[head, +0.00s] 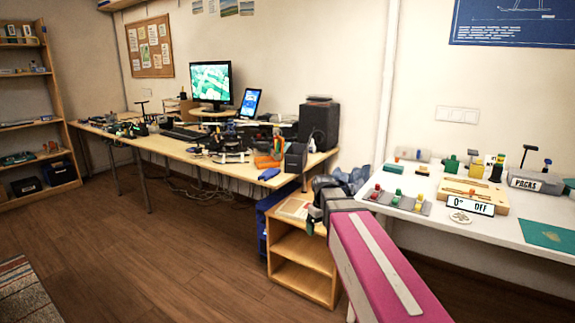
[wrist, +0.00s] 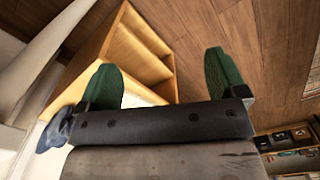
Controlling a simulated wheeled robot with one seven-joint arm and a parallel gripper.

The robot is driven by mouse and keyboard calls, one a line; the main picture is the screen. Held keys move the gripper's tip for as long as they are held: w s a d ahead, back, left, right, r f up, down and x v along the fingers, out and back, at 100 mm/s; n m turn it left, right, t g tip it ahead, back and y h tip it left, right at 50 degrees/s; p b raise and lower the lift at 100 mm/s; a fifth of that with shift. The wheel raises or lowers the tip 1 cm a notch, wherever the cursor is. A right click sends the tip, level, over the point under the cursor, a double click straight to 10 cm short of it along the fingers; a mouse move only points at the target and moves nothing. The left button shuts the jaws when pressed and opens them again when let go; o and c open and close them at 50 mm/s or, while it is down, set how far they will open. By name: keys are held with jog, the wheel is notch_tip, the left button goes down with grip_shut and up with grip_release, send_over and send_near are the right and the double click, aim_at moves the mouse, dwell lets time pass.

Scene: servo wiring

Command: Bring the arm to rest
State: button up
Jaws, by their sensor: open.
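My arm, with a pink link, reaches from the bottom right of the head view toward the small wooden shelf. My gripper (head: 312,214) shows there beside the top of that shelf (head: 302,262). In the wrist view my gripper (wrist: 165,85) has two green fingers spread wide apart, with nothing between them. The wooden shelf (wrist: 135,50) and brown floor (wrist: 220,30) show beyond the fingers.
A long wooden desk (head: 220,166) with a monitor (head: 211,82), speaker (head: 319,124) and clutter stands behind. A white table (head: 500,228) with switches and coloured parts is at the right.

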jog(key=s+d+f+m, duration=0.3)
jog(key=s+f, duration=0.3)
jog(key=f, duration=0.1)
jog(key=s+d+f+m, duration=0.2)
jog(key=s+d+f, duration=0.1)
jog(key=s+f, duration=0.4)
jog(key=shift+s+d+f+m, duration=0.15)
jog(key=shift+s+f+m, duration=0.05)
jog(key=shift+f+m, duration=0.25)
